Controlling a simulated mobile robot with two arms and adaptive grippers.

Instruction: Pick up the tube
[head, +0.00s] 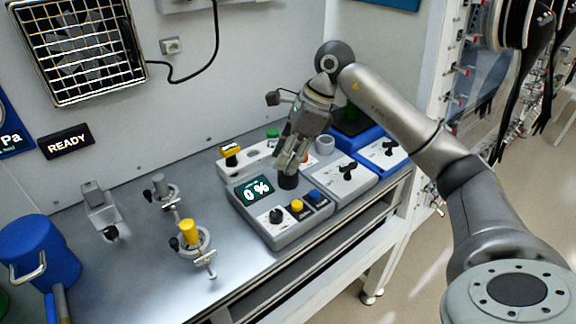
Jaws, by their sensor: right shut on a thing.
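My right gripper (287,168) reaches in from the right and points down over the grey device with the "0 %" display (243,206). Its fingers are shut on a slim thing, taken to be the tube, which they mostly hide. Directly below the fingertips is a short black cylinder (288,182) on top of the device. I cannot tell whether the tube still sits in this cylinder or is clear of it. My left gripper is not in view.
A yellow-capped valve fitting (190,232), a smaller fitting (161,187) and a blue container (38,250) stand to the left. The metal bench (140,262) is bare between them.

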